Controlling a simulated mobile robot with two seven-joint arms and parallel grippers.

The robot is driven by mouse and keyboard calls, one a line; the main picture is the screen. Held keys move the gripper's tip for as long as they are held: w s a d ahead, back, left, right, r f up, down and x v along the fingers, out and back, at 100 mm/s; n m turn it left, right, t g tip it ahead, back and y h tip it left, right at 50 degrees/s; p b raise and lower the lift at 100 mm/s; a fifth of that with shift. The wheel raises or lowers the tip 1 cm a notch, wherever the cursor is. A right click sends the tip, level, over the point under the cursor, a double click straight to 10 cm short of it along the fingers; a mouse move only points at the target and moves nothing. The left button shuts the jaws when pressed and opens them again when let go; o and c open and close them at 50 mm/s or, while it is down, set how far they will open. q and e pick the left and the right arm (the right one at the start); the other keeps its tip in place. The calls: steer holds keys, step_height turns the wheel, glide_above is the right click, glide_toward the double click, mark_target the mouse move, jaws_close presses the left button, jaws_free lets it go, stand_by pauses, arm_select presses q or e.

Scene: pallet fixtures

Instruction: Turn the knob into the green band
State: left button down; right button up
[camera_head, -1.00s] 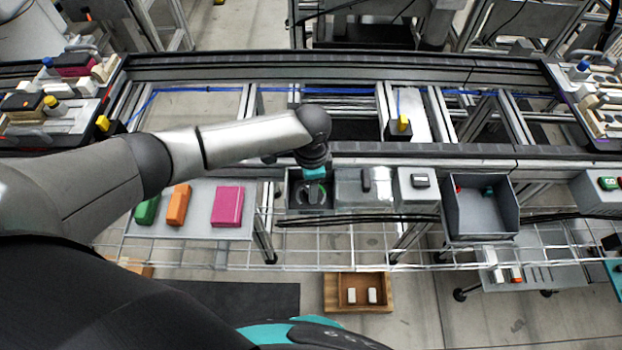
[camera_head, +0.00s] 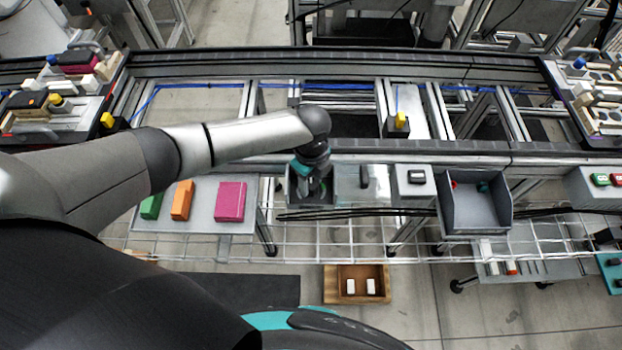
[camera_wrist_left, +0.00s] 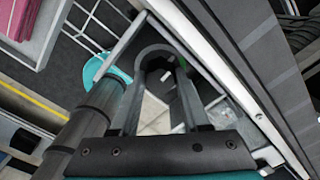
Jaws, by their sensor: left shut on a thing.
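The knob sits in a grey box (camera_head: 297,196) on the near side of the rail, and my left gripper (camera_head: 312,187) reaches down over it from above. The gripper covers most of the knob and its dial in the head view. In the left wrist view, the fingers of my left gripper (camera_wrist_left: 163,62) close around a dark piece that seems to be the knob. A small sliver of the green band (camera_wrist_left: 183,63) shows beside the fingertips. I cannot tell where the knob points. My right gripper is in neither view.
To the right of the knob box stand a grey switch box (camera_head: 365,178), a white button box (camera_head: 414,179) and an open grey bin (camera_head: 477,215). To the left, a tray (camera_head: 206,221) holds green, orange and magenta blocks. Black cables run just in front.

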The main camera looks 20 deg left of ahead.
mark_target(311, 184)
arm_select(q)
steer(key=m, duration=0.4)
steer(key=shift+m, duration=0.3)
steer(key=shift+d+m+b, duration=0.1)
steer(key=shift+m+b, duration=0.3)
steer(key=shift+m, duration=2.2)
steer(key=shift+c, duration=1.9)
jaws_free()
steer(key=shift+r, duration=0.1)
step_height(311, 184, up, 15)
steer(key=p, duration=0.2)
steer(key=shift+s, duration=0.1)
